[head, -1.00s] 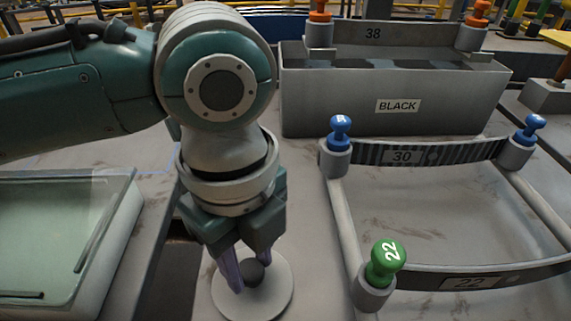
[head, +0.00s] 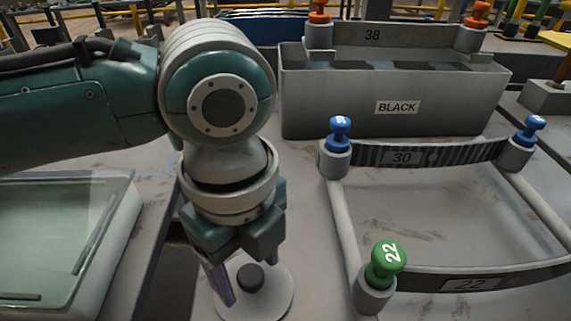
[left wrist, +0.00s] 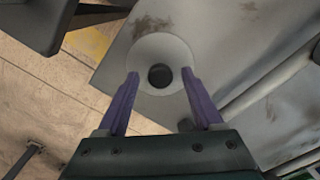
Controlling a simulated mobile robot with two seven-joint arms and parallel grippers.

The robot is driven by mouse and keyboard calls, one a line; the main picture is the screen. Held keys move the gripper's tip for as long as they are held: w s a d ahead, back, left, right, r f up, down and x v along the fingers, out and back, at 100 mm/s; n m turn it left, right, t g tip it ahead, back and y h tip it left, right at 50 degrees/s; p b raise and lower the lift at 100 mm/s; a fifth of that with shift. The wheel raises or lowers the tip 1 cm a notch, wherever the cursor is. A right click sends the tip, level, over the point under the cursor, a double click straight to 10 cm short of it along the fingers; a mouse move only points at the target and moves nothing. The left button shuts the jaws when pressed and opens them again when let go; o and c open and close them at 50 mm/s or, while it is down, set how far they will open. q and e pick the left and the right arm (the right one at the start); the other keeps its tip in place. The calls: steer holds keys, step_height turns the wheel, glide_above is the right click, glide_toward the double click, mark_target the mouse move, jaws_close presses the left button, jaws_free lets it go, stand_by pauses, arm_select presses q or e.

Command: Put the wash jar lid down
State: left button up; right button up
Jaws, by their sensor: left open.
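The wash jar lid (head: 273,299) is a pale round disc with a dark round knob (head: 250,278). It lies on the grey table surface near its left edge, at the bottom of the head view. My right gripper is in neither view.
A grey rack frame with a green knob marked 22 (head: 386,264) and blue knobs (head: 340,131) stands right of the lid. A grey bin labelled BLACK (head: 395,85) stands behind. A glass-topped box (head: 60,235) is at left, across a gap.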

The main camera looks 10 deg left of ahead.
mark_target(250, 275)
arm_select(q)
step_height(250, 275, up, 12)
steer(key=p, duration=0.2)
steer(key=s+d+f+n+t+h, duration=0.2)
steer(key=s+d+f+n+h, duration=0.3)
steer(key=n, duration=0.6)
steer(key=s+a+n+y, duration=0.2)
steer(key=s+a+n, duration=0.1)
steer(key=a+n, duration=0.2)
steer(key=s+a+f+n+t+y, duration=0.1)
steer(key=s+a+n, duration=0.3)
steer(key=a, duration=0.5)
steer(key=shift+a+f+n+t+y, duration=0.15)
steer(key=shift+f+n+t+y, duration=0.15)
steer(key=shift+n+y, duration=0.65)
steer(key=shift+s, duration=0.1)
